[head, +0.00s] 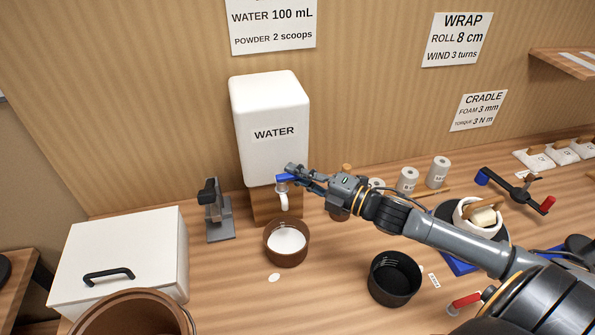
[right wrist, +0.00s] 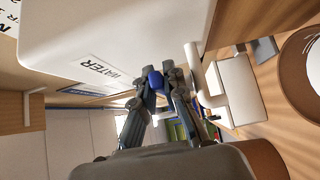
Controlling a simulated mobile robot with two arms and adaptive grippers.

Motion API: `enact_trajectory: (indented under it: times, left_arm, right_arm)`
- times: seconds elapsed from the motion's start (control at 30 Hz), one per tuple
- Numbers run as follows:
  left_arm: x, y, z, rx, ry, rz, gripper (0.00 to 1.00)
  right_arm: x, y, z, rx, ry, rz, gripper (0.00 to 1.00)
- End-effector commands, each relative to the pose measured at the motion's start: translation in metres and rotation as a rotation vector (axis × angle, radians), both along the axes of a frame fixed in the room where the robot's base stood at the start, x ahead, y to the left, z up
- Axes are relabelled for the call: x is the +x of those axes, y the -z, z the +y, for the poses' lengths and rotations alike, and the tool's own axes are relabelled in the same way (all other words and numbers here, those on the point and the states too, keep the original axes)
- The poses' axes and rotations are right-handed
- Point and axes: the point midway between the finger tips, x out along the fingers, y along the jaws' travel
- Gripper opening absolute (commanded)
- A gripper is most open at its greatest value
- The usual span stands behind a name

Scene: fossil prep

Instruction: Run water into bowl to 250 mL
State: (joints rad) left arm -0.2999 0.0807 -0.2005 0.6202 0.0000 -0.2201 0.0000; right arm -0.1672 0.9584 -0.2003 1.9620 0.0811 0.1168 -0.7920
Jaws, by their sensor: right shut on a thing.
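A white water tank (head: 270,115) labelled WATER stands on a wooden block against the back wall. Its white spout (head: 284,202) points down over a brown bowl (head: 287,258) with a pale white surface inside; I see no readable level mark. My right gripper (head: 290,174) is shut on the blue tap handle (head: 281,178) at the top of the spout. In the right wrist view the fingers (right wrist: 156,88) are on either side of the blue handle (right wrist: 155,79). I cannot make out a water stream. My left gripper is not in view.
A black bowl (head: 393,290) stands to the right, below my right arm. A grey stand (head: 219,222) and a white lidded box (head: 125,250) are at left, with a large brown bucket (head: 135,299) in front. Labelled rolls (head: 407,180) stand behind my arm.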

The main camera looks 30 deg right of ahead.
Motion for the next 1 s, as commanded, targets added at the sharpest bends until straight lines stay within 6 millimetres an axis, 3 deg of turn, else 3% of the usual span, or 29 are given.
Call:
enact_trajectory:
  times: [0.13,0.17,0.27,0.67,1.0]
  left_arm:
    - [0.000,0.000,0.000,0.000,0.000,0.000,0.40]
    - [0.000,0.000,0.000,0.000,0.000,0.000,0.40]
    - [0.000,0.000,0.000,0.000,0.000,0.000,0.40]
    - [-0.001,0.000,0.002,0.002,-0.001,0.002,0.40]
    - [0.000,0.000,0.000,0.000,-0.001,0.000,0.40]
  right_arm:
    - [0.000,0.001,0.000,0.000,-0.001,0.000,0.00]
    - [0.000,0.001,0.000,0.000,-0.002,0.000,0.12]
    - [0.000,0.001,0.000,0.000,-0.002,0.001,0.33]
    - [-0.003,0.001,-0.002,0.000,-0.002,0.001,0.34]
    - [-0.039,0.003,-0.022,0.000,-0.001,0.007,0.34]
